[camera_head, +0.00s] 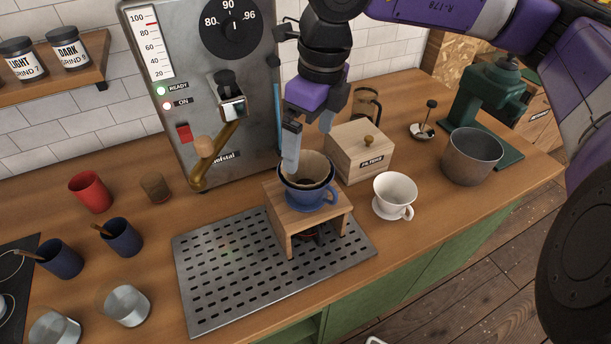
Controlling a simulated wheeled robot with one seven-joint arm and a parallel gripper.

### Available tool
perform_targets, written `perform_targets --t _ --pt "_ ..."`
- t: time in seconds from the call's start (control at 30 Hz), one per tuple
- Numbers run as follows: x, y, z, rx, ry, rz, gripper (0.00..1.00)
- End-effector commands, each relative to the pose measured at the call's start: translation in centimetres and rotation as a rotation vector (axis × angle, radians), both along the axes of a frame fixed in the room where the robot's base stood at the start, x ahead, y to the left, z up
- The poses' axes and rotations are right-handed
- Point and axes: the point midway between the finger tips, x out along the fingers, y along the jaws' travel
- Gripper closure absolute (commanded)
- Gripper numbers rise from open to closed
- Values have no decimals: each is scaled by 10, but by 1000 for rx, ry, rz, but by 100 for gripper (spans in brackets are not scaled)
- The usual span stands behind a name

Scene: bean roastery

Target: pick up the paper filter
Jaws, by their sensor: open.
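The paper filter (316,170) is a brown paper cone sitting inside a blue dripper (318,194). The dripper rests on a small wooden stand (287,220) on the slotted metal drip tray. My gripper (308,153) is open and pointing down just above the filter. Its left finger reaches down to the filter's left rim and overlaps it in the picture; I cannot tell whether it touches. The right finger is higher in the picture, over the far side. My left finger hides part of the rim.
A wooden box labelled FILTERS (359,157) stands close behind and right of the dripper. The espresso machine (192,60) rises behind. A metal pot (471,157) stands farther right. The drip tray (200,285) is clear at front left.

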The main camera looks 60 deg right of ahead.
Motion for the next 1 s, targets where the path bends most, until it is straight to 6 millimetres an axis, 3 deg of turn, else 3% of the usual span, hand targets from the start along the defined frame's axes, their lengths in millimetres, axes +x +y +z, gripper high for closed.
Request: perform_targets --t 0.4,0.67,1.0 --pt "4 3 -47 4 -1 1 0" --pt "4 3 -50 3 -1 1 2" --pt "4 4 -51 4 1 2 69"
